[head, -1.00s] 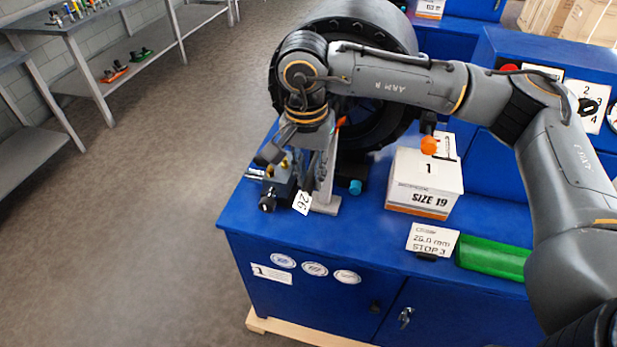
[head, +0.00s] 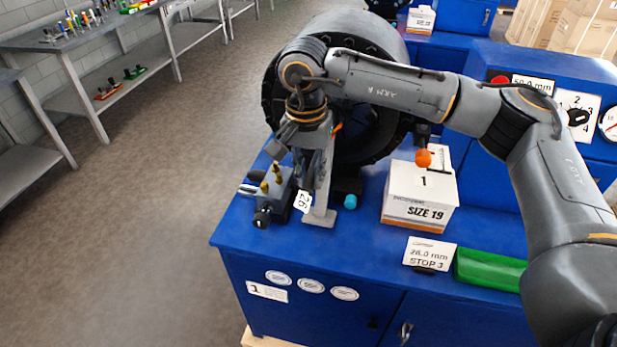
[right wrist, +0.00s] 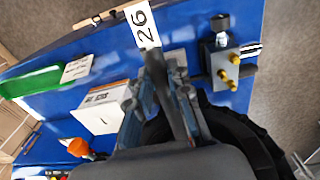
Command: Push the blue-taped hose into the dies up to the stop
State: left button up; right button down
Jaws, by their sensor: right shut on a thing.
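My right gripper (head: 313,168) is shut on a dark hose in front of the black crimper ring (head: 270,95). The tag also shows in the head view (head: 303,201). No blue tape can be made out on the held hose. The dies inside the ring and the hose's far end are hidden by my arm and gripper. My left gripper is not in view.
A teal cap (head: 350,202), a SIZE 19 box (head: 419,197), a STOP 3 card (head: 429,253) and a green tray (head: 489,270) are on the right.

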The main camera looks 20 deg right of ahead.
jog(key=shift+w+d, duration=0.5)
jog(key=shift+w, duration=0.3)
jog(key=shift+r, duration=0.35)
jog(key=shift+s, duration=0.1)
grip_release()
dwell(0.6)
jog(key=shift+a+r+p, duration=0.15)
jog(key=shift+r+p, duration=1.85)
jog(key=shift+r, duration=1.5)
